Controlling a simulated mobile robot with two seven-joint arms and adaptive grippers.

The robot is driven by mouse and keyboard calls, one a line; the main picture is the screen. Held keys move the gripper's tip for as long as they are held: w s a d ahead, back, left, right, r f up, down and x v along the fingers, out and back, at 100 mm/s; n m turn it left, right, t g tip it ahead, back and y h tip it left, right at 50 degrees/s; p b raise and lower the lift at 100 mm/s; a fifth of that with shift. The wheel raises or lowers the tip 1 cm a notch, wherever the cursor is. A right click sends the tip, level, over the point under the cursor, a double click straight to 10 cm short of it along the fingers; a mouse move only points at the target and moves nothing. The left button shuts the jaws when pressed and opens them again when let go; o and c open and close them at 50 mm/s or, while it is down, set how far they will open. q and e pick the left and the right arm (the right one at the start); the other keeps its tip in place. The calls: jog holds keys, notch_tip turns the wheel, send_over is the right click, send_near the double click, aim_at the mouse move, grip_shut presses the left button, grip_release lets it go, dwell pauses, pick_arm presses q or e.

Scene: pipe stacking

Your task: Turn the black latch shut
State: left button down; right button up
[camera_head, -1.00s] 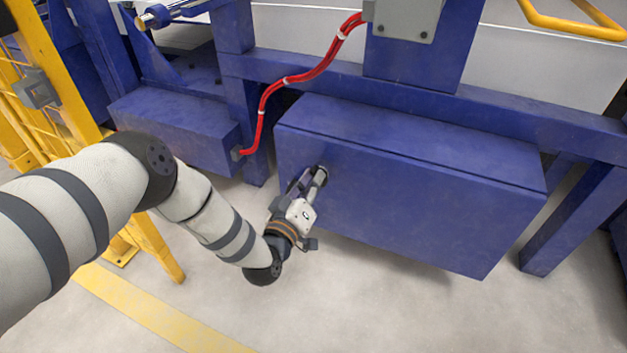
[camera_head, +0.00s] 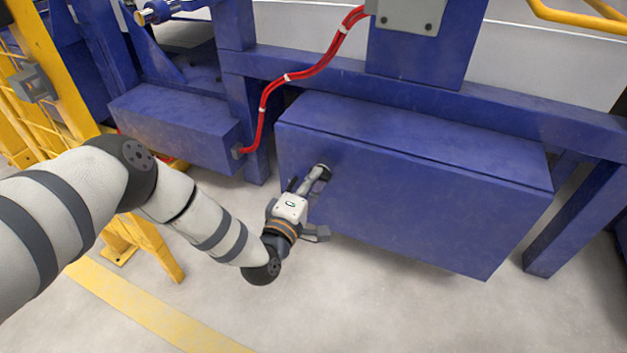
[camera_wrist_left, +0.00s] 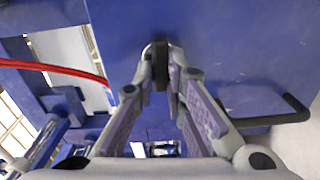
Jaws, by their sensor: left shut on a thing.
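The black latch (camera_wrist_left: 160,77) is a small dark piece on the front face of the blue box (camera_head: 420,205), near its upper left. My left gripper (camera_head: 318,178) reaches it from the lower left. In the left wrist view, the fingertips of my left gripper (camera_wrist_left: 160,60) are closed on either side of the latch and touch it. In the head view the fingers mostly hide the latch, so its exact angle is hard to tell there. My right gripper is in neither view.
A smaller blue box (camera_head: 175,130) stands at the left. Red cables (camera_head: 305,75) run above the latch's box. A yellow fence (camera_head: 50,75) is at the far left. Open grey floor (camera_head: 370,310) lies in front. A dark bent bar (camera_wrist_left: 290,108) shows at the right of the wrist view.

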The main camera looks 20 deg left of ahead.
pick_arm(q)
jog(key=shift+d+n, duration=0.1)
jog(key=shift+n, duration=0.4)
jog(key=c, duration=1.6)
grip_release()
jog(key=shift+c, duration=0.2)
jog(key=s, duration=1.2)
jog(key=shift+a, duration=0.2)
